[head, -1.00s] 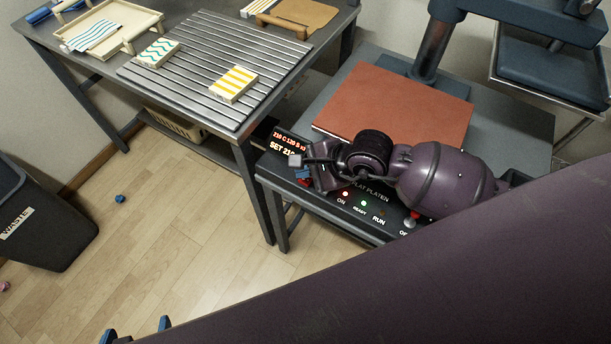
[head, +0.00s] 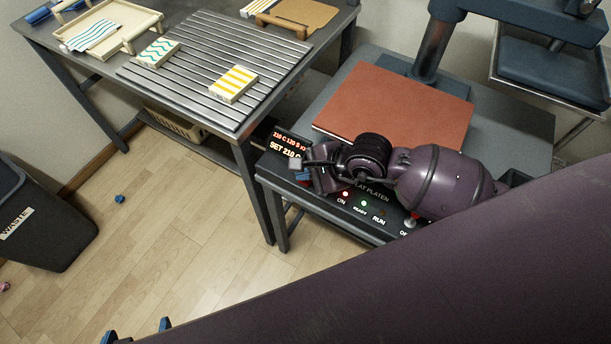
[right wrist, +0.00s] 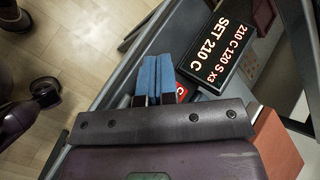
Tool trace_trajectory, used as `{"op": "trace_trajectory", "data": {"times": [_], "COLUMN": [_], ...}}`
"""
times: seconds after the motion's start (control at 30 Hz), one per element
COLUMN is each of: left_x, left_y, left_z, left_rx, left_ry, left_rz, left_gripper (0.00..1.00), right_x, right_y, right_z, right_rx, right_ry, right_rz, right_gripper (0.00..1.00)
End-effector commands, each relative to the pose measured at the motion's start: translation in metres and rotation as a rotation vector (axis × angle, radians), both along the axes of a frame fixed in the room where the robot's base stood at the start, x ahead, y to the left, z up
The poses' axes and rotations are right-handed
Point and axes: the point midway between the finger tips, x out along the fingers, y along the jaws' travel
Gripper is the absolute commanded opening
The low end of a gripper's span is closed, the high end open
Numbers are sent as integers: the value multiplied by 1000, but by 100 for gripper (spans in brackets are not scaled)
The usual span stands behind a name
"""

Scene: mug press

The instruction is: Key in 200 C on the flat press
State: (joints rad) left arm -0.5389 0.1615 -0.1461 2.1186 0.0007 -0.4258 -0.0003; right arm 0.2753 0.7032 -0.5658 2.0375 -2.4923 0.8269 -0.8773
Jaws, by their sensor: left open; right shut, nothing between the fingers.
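The flat press has a red-brown platen (head: 395,105) and a dark front panel marked FLAT PLATEN. Its display (head: 287,145) shows a top line of 210 C 120 S x3 and SET 210 C below; the display is clearest in the right wrist view (right wrist: 225,45). My right gripper (head: 302,175) is at the panel beside the display, its blue fingers (right wrist: 154,78) shut and empty. A red key (right wrist: 182,93) with a white mark shows partly beside the fingertips. Contact with a key cannot be told. My left gripper (head: 137,331) is open at the bottom-left edge, over the floor.
A red light (head: 345,194) and a green light (head: 364,203) glow on the panel, near RUN. The ribbed table (head: 215,60) at left holds striped and wavy-patterned blocks and a tray (head: 108,20). A waste bin (head: 40,220) stands at far left.

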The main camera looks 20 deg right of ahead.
Motion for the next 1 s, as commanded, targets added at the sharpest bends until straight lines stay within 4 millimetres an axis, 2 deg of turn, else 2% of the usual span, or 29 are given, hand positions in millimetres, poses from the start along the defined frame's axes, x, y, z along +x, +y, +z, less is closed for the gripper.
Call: {"op": "trace_trajectory", "data": {"times": [0.27, 1.0], "left_x": [-3, 5], "left_y": [0, -4], "left_z": [-2, 0], "left_rx": [0, -12], "left_ry": [6, -9], "left_rz": [3, 6], "left_gripper": [100, 100], "right_x": [0, 0], "right_y": [0, 0], "right_z": [-3, -9], "right_rx": [0, 0], "right_ry": [0, 1], "right_rz": [0, 1], "right_gripper": [0, 0]}}
